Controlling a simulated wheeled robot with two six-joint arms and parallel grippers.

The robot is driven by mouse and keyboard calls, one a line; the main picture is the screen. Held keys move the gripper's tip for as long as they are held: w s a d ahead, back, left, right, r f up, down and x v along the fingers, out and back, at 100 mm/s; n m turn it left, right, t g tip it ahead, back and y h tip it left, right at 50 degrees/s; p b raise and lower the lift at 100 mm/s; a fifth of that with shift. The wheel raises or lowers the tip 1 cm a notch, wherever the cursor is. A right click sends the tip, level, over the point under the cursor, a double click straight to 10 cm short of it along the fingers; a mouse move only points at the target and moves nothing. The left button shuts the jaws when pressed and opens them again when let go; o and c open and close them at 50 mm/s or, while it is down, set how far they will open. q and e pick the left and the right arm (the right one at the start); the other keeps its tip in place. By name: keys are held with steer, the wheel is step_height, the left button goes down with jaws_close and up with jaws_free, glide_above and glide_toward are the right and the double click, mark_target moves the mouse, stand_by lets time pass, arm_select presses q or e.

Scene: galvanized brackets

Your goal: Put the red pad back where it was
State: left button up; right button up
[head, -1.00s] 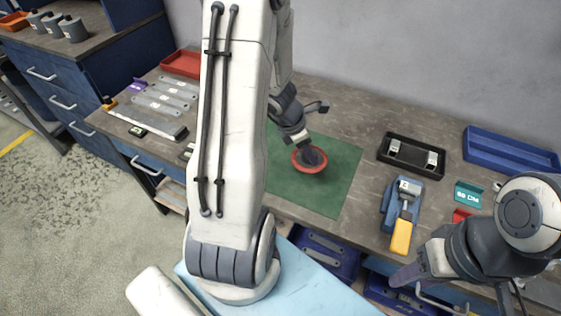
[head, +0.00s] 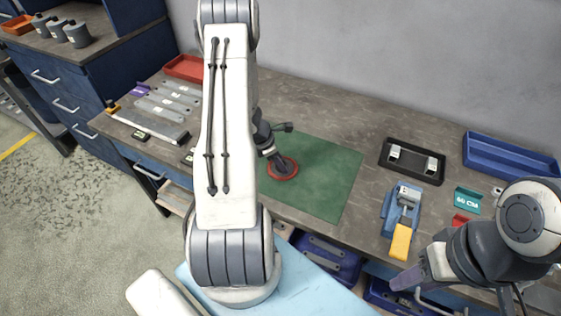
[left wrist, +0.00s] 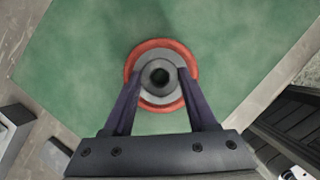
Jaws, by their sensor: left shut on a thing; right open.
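The red pad (head: 284,172) is a round red disc with a grey hub. It is over the left part of the green mat (head: 325,180); I cannot tell whether it touches the mat. My left gripper (head: 277,160) is shut on the pad. In the left wrist view, the fingers of my left gripper (left wrist: 160,80) close on both sides of the grey hub, with the red rim of the red pad (left wrist: 150,45) around it. My right gripper (head: 403,281) is at the lower right, empty, near the bench's front edge. My left arm hides part of the bench.
Right of the mat are a blue and yellow tool (head: 401,238), a black tray (head: 434,176) with two light pieces, and a blue tray (head: 510,158). Several flat metal brackets (head: 165,105) and a red tray (head: 184,67) lie to the left. The mat's right half is clear.

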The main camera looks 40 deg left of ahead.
arm_select(q)
steer(key=shift+f, duration=0.1)
steer(key=o, duration=1.2)
